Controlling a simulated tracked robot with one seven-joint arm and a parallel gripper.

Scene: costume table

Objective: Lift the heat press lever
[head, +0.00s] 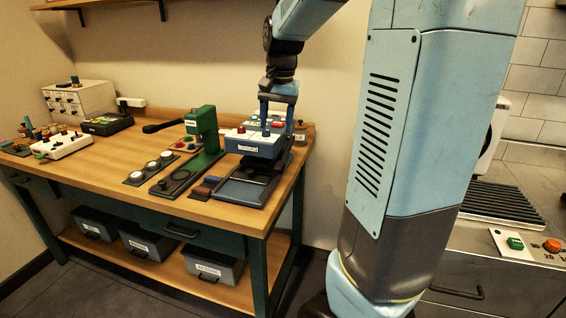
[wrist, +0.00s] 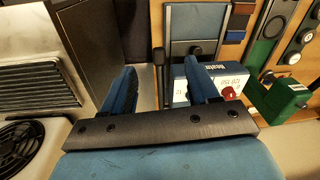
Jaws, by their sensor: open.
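The heat press (head: 252,146) is a blue box-shaped head above a dark base plate at the right end of the wooden table. It shows in the wrist view (wrist: 181,90) with white labels and a red knob, partly hidden by a finger. A dark upright bar (wrist: 159,72), which looks like the lever, runs along its left side there. My gripper (head: 277,118) points down over the right part of the press. It is open in the wrist view (wrist: 158,70), its blue fingers on either side of the bar with gaps. Contact cannot be told.
A green press (head: 205,130) with a black handle stands just left of the heat press. A strip with round pieces (head: 151,168) lies beside it. A white control box (head: 62,145) and drawer unit (head: 78,99) are farther left. A wall shelf (head: 100,4) hangs above.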

